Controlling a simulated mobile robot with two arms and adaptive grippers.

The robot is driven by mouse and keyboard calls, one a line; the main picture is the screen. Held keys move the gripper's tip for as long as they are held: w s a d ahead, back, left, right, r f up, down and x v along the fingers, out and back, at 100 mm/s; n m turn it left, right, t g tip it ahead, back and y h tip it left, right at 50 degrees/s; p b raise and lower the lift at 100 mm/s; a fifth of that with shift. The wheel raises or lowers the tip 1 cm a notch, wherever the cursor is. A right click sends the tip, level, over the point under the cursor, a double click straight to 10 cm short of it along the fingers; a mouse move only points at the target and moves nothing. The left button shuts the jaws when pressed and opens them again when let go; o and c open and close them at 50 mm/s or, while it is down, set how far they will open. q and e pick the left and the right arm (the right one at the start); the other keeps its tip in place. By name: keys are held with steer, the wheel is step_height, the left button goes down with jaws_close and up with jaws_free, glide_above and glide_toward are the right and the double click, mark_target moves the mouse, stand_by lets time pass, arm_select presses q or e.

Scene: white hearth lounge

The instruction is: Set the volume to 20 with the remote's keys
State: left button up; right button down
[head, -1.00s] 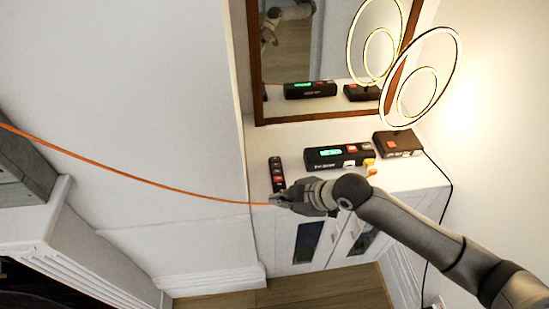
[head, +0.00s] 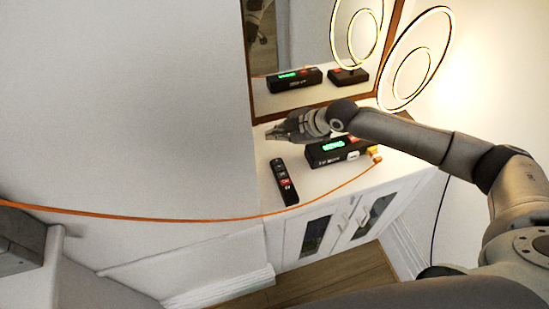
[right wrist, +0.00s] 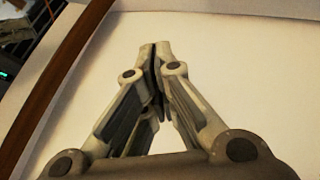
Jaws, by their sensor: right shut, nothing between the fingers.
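The black remote (head: 283,182) lies on the white cabinet top, with red and grey keys on its upper face. It is fully visible in the head view. A black box with a lit green display (head: 334,147) stands to its right; I cannot read the display surely, and my right arm passes just behind it. My right gripper (head: 270,134) is shut and empty beyond the remote's far end, near the mirror, apart from the remote. In the right wrist view its fingertips (right wrist: 161,46) meet over bare white surface. The remote is not in that view. My left gripper is not in view.
A brown-framed mirror (head: 310,107) stands behind, reflecting the box. A lit ring lamp (head: 417,60) is at the right; its base is hidden by my arm.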

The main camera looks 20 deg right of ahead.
steer(key=b, duration=0.4)
glide_above(275, 163)
step_height(275, 163, down, 4)
steer(key=shift+d+f, duration=0.1)
steer(key=shift+f, duration=0.1)
step_height(275, 163, down, 4)
steer(key=b, duration=0.3)
steer(key=shift+w, duration=0.1)
steer(key=shift+f, duration=0.3)
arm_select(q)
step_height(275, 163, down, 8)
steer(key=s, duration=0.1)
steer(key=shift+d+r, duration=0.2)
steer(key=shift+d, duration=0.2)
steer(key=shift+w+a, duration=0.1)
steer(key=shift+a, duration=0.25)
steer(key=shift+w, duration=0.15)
arm_select(e)
steer(key=shift+f, duration=0.1)
